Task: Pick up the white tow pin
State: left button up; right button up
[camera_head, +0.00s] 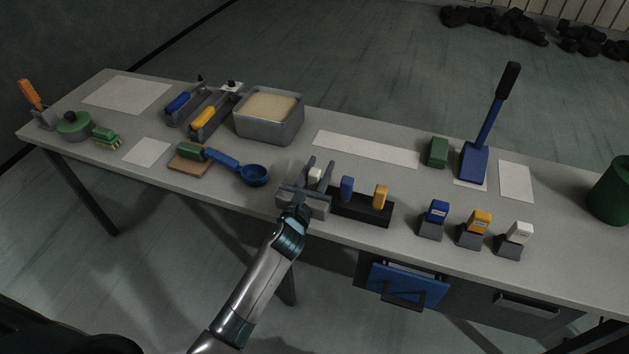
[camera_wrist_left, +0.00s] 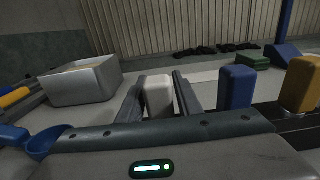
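The white tow pin (camera_head: 315,174) is an upright, round-cornered white block at the left end of a dark holder (camera_head: 374,214). It also shows in the left wrist view (camera_wrist_left: 158,95), straight ahead between the fingers. My left gripper (camera_head: 318,172) is open, with one finger on each side of the white pin; I cannot tell whether either finger touches it. The pin's lower part is hidden by my gripper. A blue pin (camera_head: 347,188) and a yellow pin (camera_head: 380,196) stand to its right in the same holder. My right gripper is not in view.
A blue scoop (camera_head: 253,174) lies left of my gripper, and a grey bin (camera_head: 268,128) stands behind it. Blue, yellow and white (camera_head: 519,232) blocks on grey stands are at the right. A long pale sheet (camera_head: 366,149) lies flat behind the holder.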

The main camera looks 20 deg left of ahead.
pick_arm(q)
grip_shut()
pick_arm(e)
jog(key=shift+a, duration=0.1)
